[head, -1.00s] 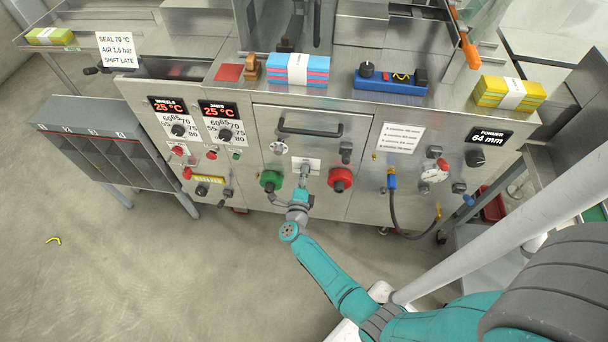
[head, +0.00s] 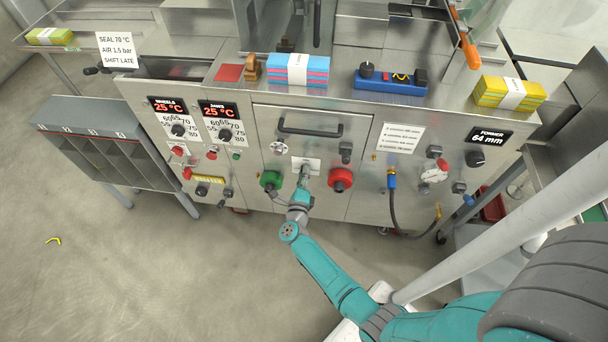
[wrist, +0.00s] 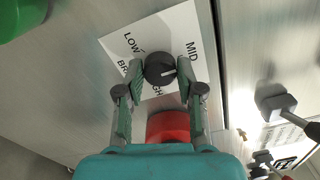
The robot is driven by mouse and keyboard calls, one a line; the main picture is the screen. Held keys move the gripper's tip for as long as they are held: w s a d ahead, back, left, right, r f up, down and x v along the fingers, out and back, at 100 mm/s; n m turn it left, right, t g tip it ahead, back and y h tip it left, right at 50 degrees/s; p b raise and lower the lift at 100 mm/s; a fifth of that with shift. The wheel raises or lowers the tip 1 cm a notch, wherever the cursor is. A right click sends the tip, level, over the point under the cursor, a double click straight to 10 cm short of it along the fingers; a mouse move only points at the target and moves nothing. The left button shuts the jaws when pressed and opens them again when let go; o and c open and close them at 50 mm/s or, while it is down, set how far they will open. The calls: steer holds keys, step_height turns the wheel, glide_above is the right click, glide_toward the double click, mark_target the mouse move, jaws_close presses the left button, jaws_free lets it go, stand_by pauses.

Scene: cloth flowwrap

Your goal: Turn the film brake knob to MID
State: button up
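The film brake knob (wrist: 159,68) is black and round, on a white label (wrist: 118,42) on the machine's steel front. In the wrist view LOW is up-left of the knob, MID up-right, and HIGH is partly covered below it. The knob's white pointer mark points right and slightly down, below the word MID. My gripper (wrist: 160,69) has one finger on each side of the knob and looks closed on it. In the head view my gripper (head: 305,173) hides the knob and covers part of the label.
A green button (head: 271,179) and a red button (head: 340,179) flank the knob. The red button also shows below the knob in the wrist view (wrist: 168,126), between my fingers. A door handle (head: 310,129) is above. A hose (head: 398,215) hangs to the right.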

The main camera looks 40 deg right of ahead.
steer(key=o, duration=0.4)
steer(key=v, duration=1.2)
stand_by(0.3)
steer(key=s+a+r+n+t+y, duration=0.1)
steer(key=s+a+r+n+y, duration=0.3)
steer(key=s+r+n, duration=0.4)
steer(key=s+a+r+n+t+y, duration=0.1)
steer(key=s+a+r+n+y, duration=0.4)
steer(key=s+n, duration=0.8)
steer(key=s+a+r+n+t+y, duration=0.1)
steer(key=s+a+r+n+y, duration=0.3)
steer(key=s+r+n, duration=0.7)
steer(key=shift+a+r+t+y, duration=0.25)
steer(key=shift+r+t+y, duration=0.15)
steer(key=shift+r+y, duration=0.15)
